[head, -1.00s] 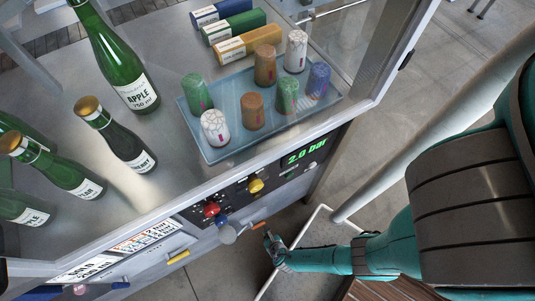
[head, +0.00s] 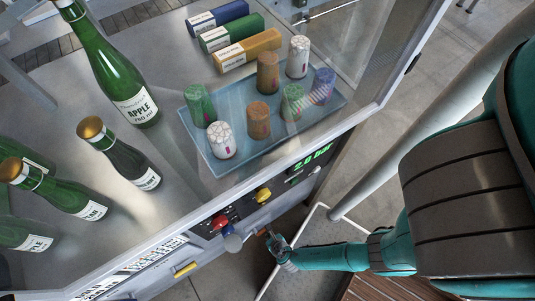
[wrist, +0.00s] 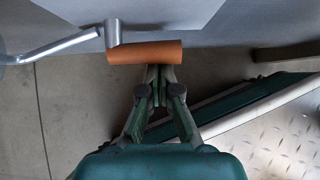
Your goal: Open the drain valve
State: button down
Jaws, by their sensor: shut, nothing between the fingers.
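A crank lever with an orange cylindrical grip (wrist: 145,52) on a bent metal arm (wrist: 70,45) sticks out from the cabinet front in the wrist view. My gripper (wrist: 158,72) is shut and empty, its fingertips just below the orange grip; whether they touch it I cannot tell. In the head view my gripper (head: 271,234) is at the front panel, right of a grey round hub (head: 233,243). A yellow handle (head: 185,269) sits lower left on the cabinet front. I cannot tell which of these is the drain valve.
The panel carries a red knob (head: 219,222), a yellow knob (head: 263,195) and a green pressure display (head: 312,157). Floor is open below the panel.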

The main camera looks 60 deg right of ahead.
aim_at(265, 230)
jog(key=shift+r+n+h, duration=0.3)
jog(key=shift+n+h, duration=0.1)
jog(key=shift+h, duration=0.3)
dwell(0.5)
jog(key=shift+w+a+r+n+g+h, duration=0.2)
jog(key=shift+a+r+n+g+h, duration=0.2)
jog(key=shift+r+h, duration=0.45)
jog(key=shift+w+a+r+n+g+h, duration=0.15)
jog(key=shift+a+r+n+g+h, duration=0.2)
jog(key=shift+r+h, duration=0.45)
jog(key=shift+a, duration=0.15)
jog(key=shift+r, duration=0.7)
dwell(0.4)
